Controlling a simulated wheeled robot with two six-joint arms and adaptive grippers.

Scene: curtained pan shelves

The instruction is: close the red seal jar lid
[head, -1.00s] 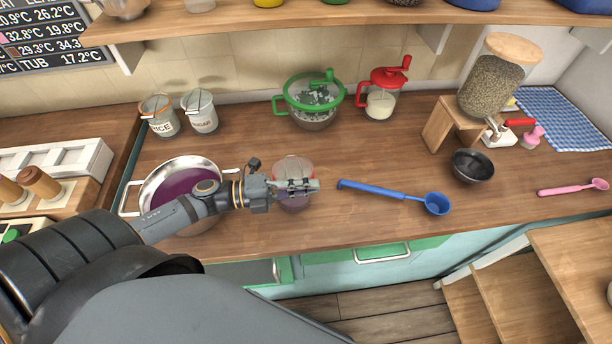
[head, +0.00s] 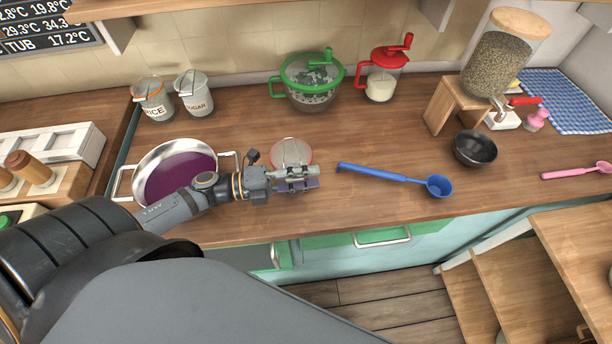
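The red seal jar (head: 291,151) stands near the front of the wooden counter. Its clear round top part with a thin red rim shows just behind my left gripper (head: 300,173). A purple patch shows around and below the fingers, but most of the jar body is hidden. I cannot tell whether the lid is down or raised. My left gripper is in front of the jar or over it, close to the red-rimmed part; contact is unclear. Its fingers are too small and overlapped to show whether they are open. My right gripper is not in view.
A pan of purple liquid (head: 160,178) stands left of the jar, beside my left arm. A blue ladle (head: 385,174) lies to the right. A green-lidded bowl (head: 310,85) and a red-topped pitcher (head: 382,84) stand behind. Counter between them is clear.

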